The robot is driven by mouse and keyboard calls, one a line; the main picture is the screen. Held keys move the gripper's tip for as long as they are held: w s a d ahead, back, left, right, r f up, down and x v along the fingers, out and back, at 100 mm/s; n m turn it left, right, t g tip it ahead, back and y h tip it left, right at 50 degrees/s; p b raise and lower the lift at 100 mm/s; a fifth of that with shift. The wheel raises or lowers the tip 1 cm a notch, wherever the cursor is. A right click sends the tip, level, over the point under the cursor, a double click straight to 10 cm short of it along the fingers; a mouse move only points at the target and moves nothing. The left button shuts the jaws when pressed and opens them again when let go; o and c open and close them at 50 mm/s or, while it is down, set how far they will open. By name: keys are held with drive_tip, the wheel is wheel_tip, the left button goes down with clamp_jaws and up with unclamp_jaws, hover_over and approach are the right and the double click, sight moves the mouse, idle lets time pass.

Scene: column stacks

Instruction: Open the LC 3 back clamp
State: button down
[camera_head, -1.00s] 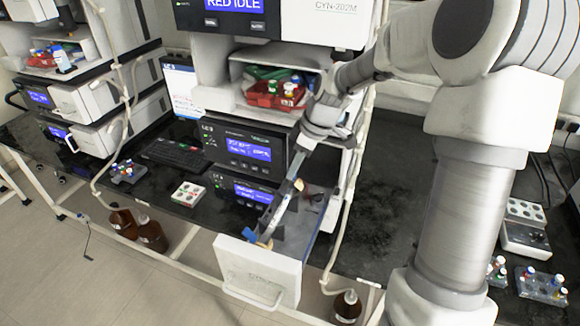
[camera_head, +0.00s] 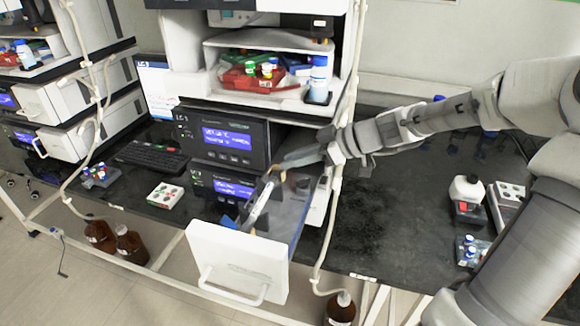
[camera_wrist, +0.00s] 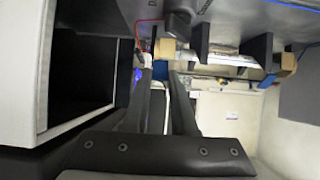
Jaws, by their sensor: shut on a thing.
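LC 3's drawer, with its white front (camera_head: 238,262), is pulled out below the LC 3 screen unit (camera_head: 225,140). A slim pale column (camera_head: 261,203) lies lengthwise in it; it crosses the upper wrist view (camera_wrist: 228,60) with tan end fittings. Two dark clamps hold it: the back clamp (camera_wrist: 201,40) near the left fitting (camera_wrist: 168,48) and the front clamp (camera_wrist: 262,45) near the right fitting. My gripper (camera_head: 286,163) reaches in from the right to the column's back end.
A shelf above holds a red tray (camera_head: 250,77) of vials and a white bottle (camera_head: 318,78). The drawer's side panel and a white tube (camera_head: 330,230) stand close to my arm.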

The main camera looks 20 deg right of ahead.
drive_tip(key=shift+s+d+f+t+y+b, duration=0.25)
drive_tip(key=shift+f+t+y+b, duration=0.35)
drive_tip(key=shift+b, duration=0.5)
drive_tip(key=shift+r, duration=0.25)
drive_tip(key=c, duration=0.7)
unclamp_jaws()
drive_tip(key=p+v, duration=0.2)
drive_tip(key=v, duration=1.5)
drive_tip(key=shift+d, duration=0.35)
drive_tip(key=shift+w+f, duration=0.1)
